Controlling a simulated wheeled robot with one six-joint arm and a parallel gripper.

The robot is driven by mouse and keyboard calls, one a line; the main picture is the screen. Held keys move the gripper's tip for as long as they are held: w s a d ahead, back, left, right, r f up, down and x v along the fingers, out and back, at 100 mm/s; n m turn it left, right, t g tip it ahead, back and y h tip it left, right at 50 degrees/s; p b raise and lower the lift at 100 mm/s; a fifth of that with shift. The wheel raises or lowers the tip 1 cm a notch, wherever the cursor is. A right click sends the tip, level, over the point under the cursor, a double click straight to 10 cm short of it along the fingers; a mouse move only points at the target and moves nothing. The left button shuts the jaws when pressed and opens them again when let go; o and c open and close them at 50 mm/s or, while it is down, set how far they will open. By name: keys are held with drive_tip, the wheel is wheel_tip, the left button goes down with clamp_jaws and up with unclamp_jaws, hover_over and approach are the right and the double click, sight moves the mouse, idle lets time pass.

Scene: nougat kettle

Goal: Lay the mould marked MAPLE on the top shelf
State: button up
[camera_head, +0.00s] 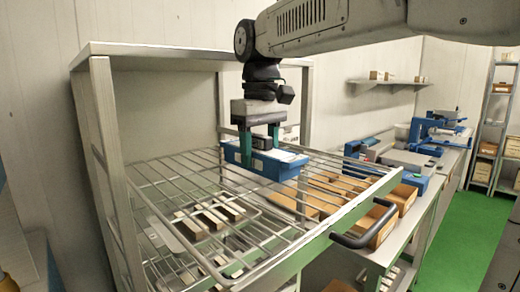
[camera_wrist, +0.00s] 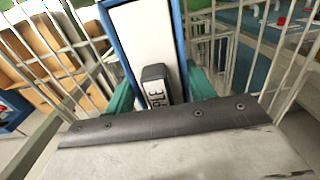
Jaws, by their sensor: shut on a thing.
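My gripper (camera_head: 260,150) is shut on the dark grip block of a blue mould (camera_head: 270,168) with a pale inside. The mould is level, over the back part of the wire top shelf (camera_head: 320,231). It looks very close to the wires; I cannot tell whether it touches them. In the wrist view, the green fingers of my gripper (camera_wrist: 160,92) stand on both sides of the block, and the mould (camera_wrist: 145,40) points away from me. The block's label is partly hidden; the letters "PLE" seem to show.
Metal posts and a top board (camera_head: 150,50) frame the rack. A lower level holds several pale bars (camera_head: 205,218). A black handle (camera_head: 365,228) juts from the shelf's front rail. Cardboard boxes (camera_head: 400,197) and blue equipment (camera_head: 437,130) stand to the right. The shelf's front wires are bare.

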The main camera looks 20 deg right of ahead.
drive_tip(key=shift+f, duration=0.1)
drive_tip(key=o, duration=1.8)
drive_tip(key=shift+r, duration=4)
